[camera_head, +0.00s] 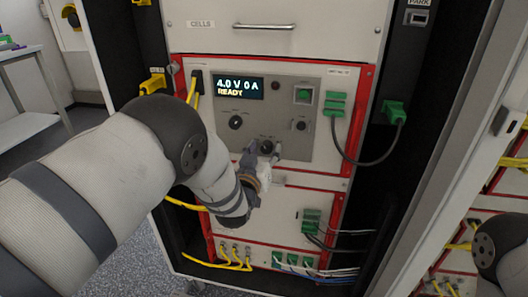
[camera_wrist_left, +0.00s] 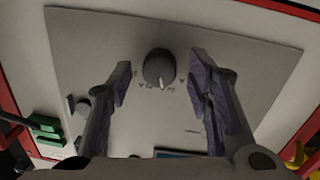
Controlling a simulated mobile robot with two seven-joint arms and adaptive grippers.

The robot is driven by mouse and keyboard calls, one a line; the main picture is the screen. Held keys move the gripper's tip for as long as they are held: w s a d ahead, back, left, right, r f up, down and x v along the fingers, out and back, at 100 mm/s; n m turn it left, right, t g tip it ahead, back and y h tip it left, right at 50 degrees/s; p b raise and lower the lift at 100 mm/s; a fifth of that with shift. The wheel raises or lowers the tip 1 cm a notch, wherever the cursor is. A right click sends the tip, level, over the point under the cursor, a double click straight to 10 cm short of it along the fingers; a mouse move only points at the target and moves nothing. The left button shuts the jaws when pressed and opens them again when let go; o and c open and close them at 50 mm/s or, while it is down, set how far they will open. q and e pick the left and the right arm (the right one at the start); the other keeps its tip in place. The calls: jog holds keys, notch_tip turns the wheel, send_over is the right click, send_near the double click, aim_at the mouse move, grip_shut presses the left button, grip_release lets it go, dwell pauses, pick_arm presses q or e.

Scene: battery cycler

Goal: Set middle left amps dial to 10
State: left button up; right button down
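My left gripper (camera_head: 258,151) is open at this dial. In the left wrist view its fingers (camera_wrist_left: 161,80) stand on either side with gaps. Another dark dial (camera_head: 235,122) sits left of it. The dial labels are too small to read. My right gripper is out of view.
A smaller knob (camera_head: 299,125) and a green-lit switch (camera_head: 303,96) are on the panel's right. Green connectors (camera_head: 335,103) with a dark cable stick out beside them. A yellow-cabled plug (camera_head: 195,85) is at the upper left. An open cabinet door (camera_head: 440,160) stands at right.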

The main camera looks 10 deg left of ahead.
pick_arm(q)
jog(key=shift+s, duration=0.1)
jog(key=s+a, duration=0.1)
jog(key=s, duration=1)
jog(key=shift+s+r, duration=0.3)
jog(key=shift+s, duration=0.1)
jog(key=s+a+f+g+y+p, duration=0.1)
jog(key=s+a+f+g, duration=0.35)
jog(key=s+f, duration=0.45)
jog(key=s+a+f+g+y+p, duration=0.1)
jog(key=s+a+f+g, duration=0.3)
jog(key=s+f, duration=0.55)
jog(key=s+a+f+g, duration=0.1)
jog(key=s+g, duration=1)
jog(key=s, duration=1.9)
jog(key=shift+s+a+f+p, duration=0.15)
jog(key=shift+a+f+p, duration=0.05)
jog(key=shift+a+p, duration=0.2)
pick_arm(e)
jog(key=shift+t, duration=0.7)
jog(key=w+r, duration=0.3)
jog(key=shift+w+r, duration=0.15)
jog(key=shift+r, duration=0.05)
